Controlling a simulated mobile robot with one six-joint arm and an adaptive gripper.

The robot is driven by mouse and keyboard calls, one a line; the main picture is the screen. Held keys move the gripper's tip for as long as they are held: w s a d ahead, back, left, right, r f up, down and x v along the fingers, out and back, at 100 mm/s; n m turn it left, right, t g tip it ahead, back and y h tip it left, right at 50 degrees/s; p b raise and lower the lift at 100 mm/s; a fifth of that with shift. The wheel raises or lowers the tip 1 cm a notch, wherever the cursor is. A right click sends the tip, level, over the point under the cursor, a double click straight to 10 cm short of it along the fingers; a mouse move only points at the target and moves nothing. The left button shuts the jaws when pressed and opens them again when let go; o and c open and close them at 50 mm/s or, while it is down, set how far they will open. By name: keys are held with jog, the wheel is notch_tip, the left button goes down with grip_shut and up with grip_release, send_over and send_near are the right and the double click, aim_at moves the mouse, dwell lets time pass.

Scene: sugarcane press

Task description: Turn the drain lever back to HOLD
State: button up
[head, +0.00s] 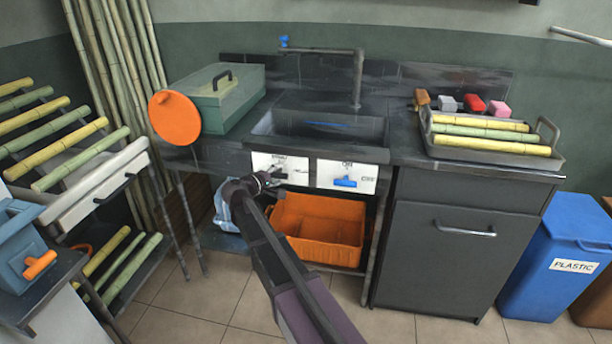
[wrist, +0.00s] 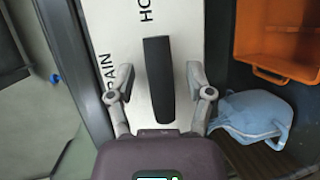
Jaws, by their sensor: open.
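The drain lever is a black bar (wrist: 157,62) on a white panel (wrist: 183,25), running lengthwise up the wrist view. Part of the lettering for DRAIN and HOLD shows to its left and top left. In the head view the panel (head: 262,160) is under the sink, left of a second panel, and my gripper covers much of the lever. My gripper (wrist: 160,78) is open, one finger on each side of the lever, with visible gaps on both sides. It also shows in the head view (head: 272,179). I cannot tell which mark the lever points to.
The right panel (head: 330,176) has a blue lever (head: 345,182). An orange crate (head: 340,254) stands on the shelf below, with a light blue cloth-like item (head: 223,208) to its left. A grey cabinet (head: 432,268) bounds the right side. The floor in front is clear.

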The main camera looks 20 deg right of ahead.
jog(key=p+v, duration=0.3)
jog(key=v, duration=1)
jog(key=s+d+r+m+g+y+p, duration=0.3)
jog(key=s+d+r+m+p, duration=0.2)
jog(key=p, duration=0.6)
jog(key=s+d+r+m+g+y+p, duration=0.3)
jog(key=s+d+r+m+p, duration=0.3)
jog(key=s+d+p, duration=0.3)
jog(key=shift+s+d+r+m+g+y+p, duration=0.35)
jog(key=shift+s+g+p, duration=0.45)
jog(key=shift+s+p, duration=0.8)
jog(key=shift+w+a+f, duration=0.1)
jog(key=shift+w+a, duration=0.05)
jog(key=shift+w, duration=0.1)
jog(key=s+a+r+n+g+y+p, duration=0.1)
jog(key=s+r+n+g+y+p, duration=0.1)
jog(key=s+r+y+p, duration=0.3)
jog(key=shift+s+a+r+n+p, duration=0.35)
jog(key=shift+s+r+n+p, duration=0.4)
jog(key=shift+p, duration=1.2)
